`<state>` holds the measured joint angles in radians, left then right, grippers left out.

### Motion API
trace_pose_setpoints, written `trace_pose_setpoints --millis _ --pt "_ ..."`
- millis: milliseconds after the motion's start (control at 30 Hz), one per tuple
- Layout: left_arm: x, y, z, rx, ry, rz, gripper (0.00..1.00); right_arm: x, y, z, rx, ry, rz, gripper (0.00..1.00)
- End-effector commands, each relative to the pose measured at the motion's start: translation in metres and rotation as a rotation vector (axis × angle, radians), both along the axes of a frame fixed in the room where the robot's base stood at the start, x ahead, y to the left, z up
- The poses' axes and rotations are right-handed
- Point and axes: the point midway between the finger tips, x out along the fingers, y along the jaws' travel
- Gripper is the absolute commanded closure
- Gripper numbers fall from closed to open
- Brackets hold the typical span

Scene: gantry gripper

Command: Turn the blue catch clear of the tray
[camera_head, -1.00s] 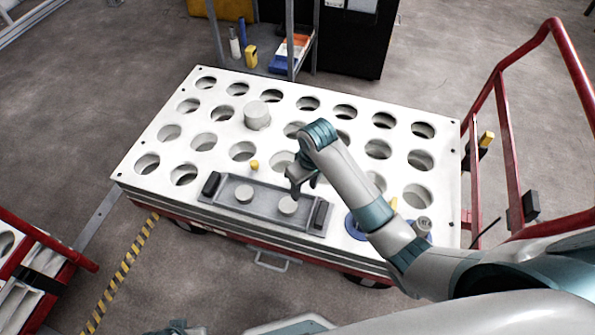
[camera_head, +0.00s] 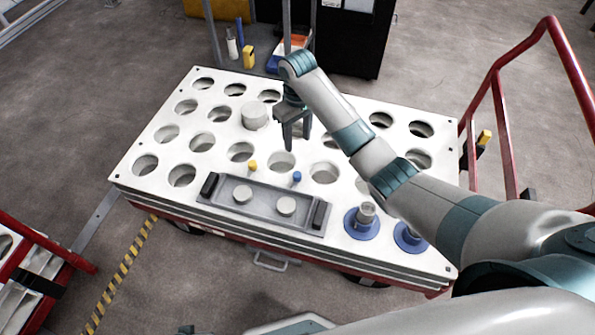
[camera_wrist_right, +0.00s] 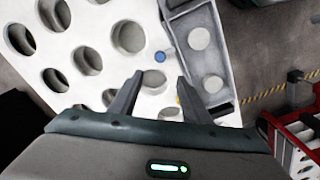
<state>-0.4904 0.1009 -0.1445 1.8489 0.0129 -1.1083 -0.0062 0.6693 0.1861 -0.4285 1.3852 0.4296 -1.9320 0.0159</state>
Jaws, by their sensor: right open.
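The blue catch (camera_head: 297,177) is a small blue knob on the white perforated top, by the far long edge of the grey tray (camera_head: 232,211). It also shows in the wrist view (camera_wrist_right: 160,57), close beside the tray's wall (camera_wrist_right: 226,52). Whether any part of it overlaps the tray is too small to tell. A yellow catch (camera_head: 253,165) stands by the same edge farther left. My right gripper (camera_head: 295,143) is open and empty, fingers down, beyond the blue catch; in the wrist view its fingertips (camera_wrist_right: 160,77) flank the line towards the catch. My left gripper is not in view.
The tray has dark end grips and holds two pale discs (camera_head: 286,206). A pale cylinder (camera_head: 255,115) stands on the holed top (camera_head: 135,168). Two blue-based posts (camera_head: 361,224) stand to the right. A red rail (camera_head: 487,110) borders the right side.

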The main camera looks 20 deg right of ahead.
Motion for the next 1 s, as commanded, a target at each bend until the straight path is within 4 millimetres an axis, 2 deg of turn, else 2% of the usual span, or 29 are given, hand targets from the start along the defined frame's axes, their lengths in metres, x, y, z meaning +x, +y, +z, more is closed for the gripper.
trace_pose_setpoints --millis 167,367,567,1000 --pt "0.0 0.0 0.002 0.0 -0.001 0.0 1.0 -0.001 0.0 -0.01 0.0 0.002 0.0 0.57" --pt "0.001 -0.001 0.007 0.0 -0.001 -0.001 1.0 -0.001 0.0 -0.034 0.0 0.003 -0.001 0.57" --pt "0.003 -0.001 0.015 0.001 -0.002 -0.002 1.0 -0.001 0.0 -0.069 0.0 0.003 0.0 0.57" --pt "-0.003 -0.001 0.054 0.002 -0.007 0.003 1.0 -0.001 0.0 -0.146 -0.001 0.002 0.0 0.57"
